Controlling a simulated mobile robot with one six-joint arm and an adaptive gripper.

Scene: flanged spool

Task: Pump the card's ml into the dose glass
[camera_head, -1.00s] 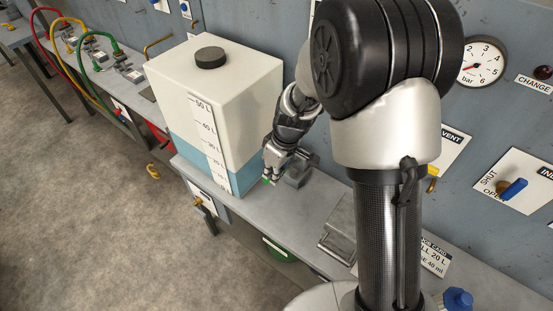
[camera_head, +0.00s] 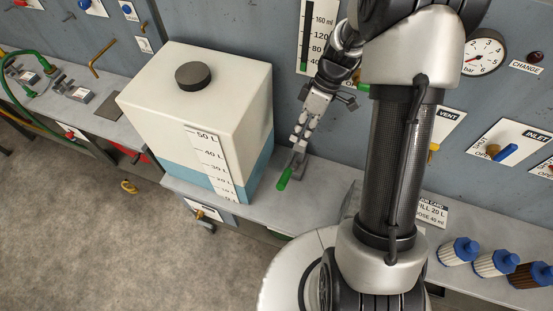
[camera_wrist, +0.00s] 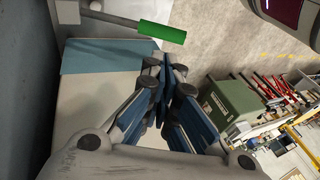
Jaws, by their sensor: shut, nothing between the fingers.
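The pump's green handle (camera_head: 284,178) sticks out on a grey lever beside the tank, and it also shows at the top of the wrist view (camera_wrist: 162,32). My gripper (camera_head: 298,146) is shut and empty, just above the handle's lever in the head view. In the wrist view its closed fingers (camera_wrist: 166,85) are apart from the green handle. The dose glass (camera_head: 305,38) is an upright dark column on the wall with an ml scale; a little green shows low in it. The card (camera_head: 432,213) reads fill 20 L, dose 40 ml.
A white tank (camera_head: 150,95) with a blue lower band and a litre scale stands left of the handle. A pressure gauge (camera_head: 483,53), the inlet valve (camera_head: 507,155) and several blue-capped filters (camera_head: 459,251) are to the right. The grey bench (camera_head: 245,212) is bare before the handle.

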